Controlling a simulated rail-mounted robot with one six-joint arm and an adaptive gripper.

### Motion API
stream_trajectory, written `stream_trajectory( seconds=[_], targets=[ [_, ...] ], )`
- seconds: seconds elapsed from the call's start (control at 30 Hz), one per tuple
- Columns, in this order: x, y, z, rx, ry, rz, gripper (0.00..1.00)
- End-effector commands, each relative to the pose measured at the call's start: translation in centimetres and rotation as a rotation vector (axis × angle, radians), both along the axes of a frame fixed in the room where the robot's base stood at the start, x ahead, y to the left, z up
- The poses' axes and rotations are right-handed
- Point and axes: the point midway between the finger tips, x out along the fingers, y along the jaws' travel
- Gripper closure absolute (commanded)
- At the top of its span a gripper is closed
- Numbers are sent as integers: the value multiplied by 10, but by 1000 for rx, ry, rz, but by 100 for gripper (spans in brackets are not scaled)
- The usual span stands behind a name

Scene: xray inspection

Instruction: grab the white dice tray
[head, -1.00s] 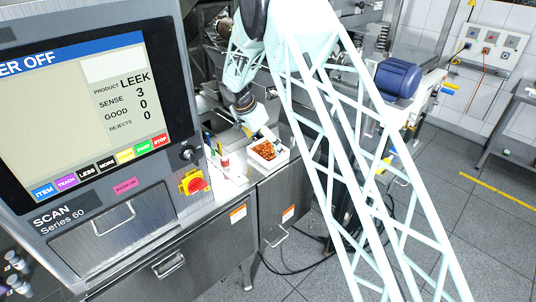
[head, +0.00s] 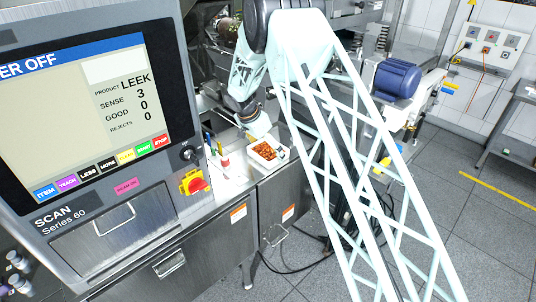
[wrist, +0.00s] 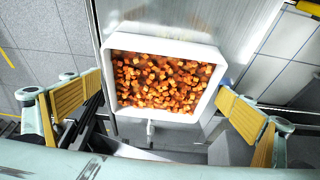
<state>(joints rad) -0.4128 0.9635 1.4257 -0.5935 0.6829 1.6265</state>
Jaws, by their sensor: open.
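The white dice tray (wrist: 208,52) is square with raised walls and is full of small orange-red diced pieces (wrist: 160,82). In the wrist view it sits in the middle, and in the head view the tray (head: 281,158) rests at the right end of the steel counter. My gripper (wrist: 150,118) is open, with one yellow-padded finger on the left and one on the right of the tray's near part. No contact between fingers and tray is clear. In the head view my gripper's fingers are mostly hidden behind the wrist.
The scanner console (head: 88,110) with its screen stands on the left. Small coloured bottles or pens (head: 220,155) stand on the counter left of the tray. A blue motor (head: 396,79) is at the right. Open tiled floor lies beyond the counter's edge.

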Motion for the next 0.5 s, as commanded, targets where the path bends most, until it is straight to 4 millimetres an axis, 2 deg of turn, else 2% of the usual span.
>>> stream_trajectory(
  seconds=[0.13, 0.4, 0.5],
  targets=[
    [0, 0, 0, 0, 0, 0, 2],
    [0, 0, 0, 0, 0, 0, 26],
    [0, 0, 0, 0, 0, 0, 28]
  ],
)
